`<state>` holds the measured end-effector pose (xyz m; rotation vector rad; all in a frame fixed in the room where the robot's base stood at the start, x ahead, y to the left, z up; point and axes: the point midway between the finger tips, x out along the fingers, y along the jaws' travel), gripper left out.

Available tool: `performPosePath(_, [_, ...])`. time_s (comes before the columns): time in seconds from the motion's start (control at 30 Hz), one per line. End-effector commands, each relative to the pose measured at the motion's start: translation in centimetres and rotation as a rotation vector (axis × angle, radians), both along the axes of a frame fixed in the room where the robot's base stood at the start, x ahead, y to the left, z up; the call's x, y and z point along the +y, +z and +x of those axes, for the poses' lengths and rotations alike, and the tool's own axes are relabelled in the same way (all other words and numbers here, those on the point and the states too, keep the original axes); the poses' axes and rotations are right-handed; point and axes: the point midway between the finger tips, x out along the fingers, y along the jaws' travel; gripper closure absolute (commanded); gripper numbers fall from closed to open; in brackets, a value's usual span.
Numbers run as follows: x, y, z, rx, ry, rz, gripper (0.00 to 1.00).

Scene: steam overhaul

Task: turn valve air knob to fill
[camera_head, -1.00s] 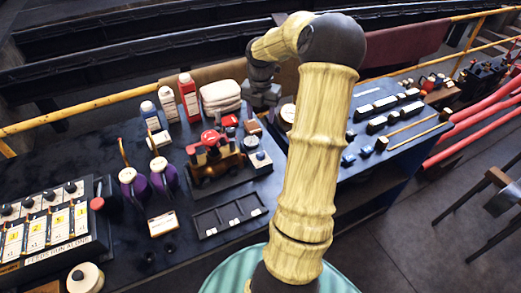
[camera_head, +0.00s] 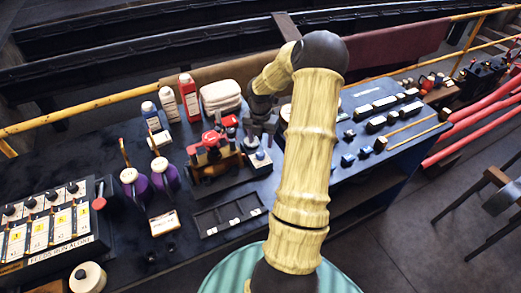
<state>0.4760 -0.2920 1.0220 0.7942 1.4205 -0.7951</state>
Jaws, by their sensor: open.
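My gripper (camera_head: 261,138) points down over the table with its jaws open. It is just above and behind a small dark block with a pale round top (camera_head: 259,158), to the right of the small red-and-brown engine model (camera_head: 213,155). I cannot tell whether the jaws touch the block or stand around it. No label reading "valve air" or "fill" is legible, so I cannot tell for sure which part is the valve air knob. My arm hides the table's middle.
A dark compartment tray (camera_head: 228,214) lies in front. A switch panel (camera_head: 50,228) is at far left, and several small blocks lie right of my arm.

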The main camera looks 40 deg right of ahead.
Motion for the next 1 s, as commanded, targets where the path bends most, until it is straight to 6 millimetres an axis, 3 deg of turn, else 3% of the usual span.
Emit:
performPosePath(0.3, [0.0, -5.2, 0.0, 0.002, 0.0, 0.001, 0.48])
performPosePath(0.7, [0.0, -6.3, 0.0, 0.0, -0.001, 0.0, 0.48])
performPosePath(0.73, [0.0, -6.3, 0.0, 0.0, -0.001, 0.0, 0.5])
performPosePath(0.93, [0.0, -6.3, 0.0, 0.0, -0.001, 0.0, 0.89])
performPosePath(1.0, [0.0, -6.3, 0.0, 0.0, -0.001, 0.0, 0.92])
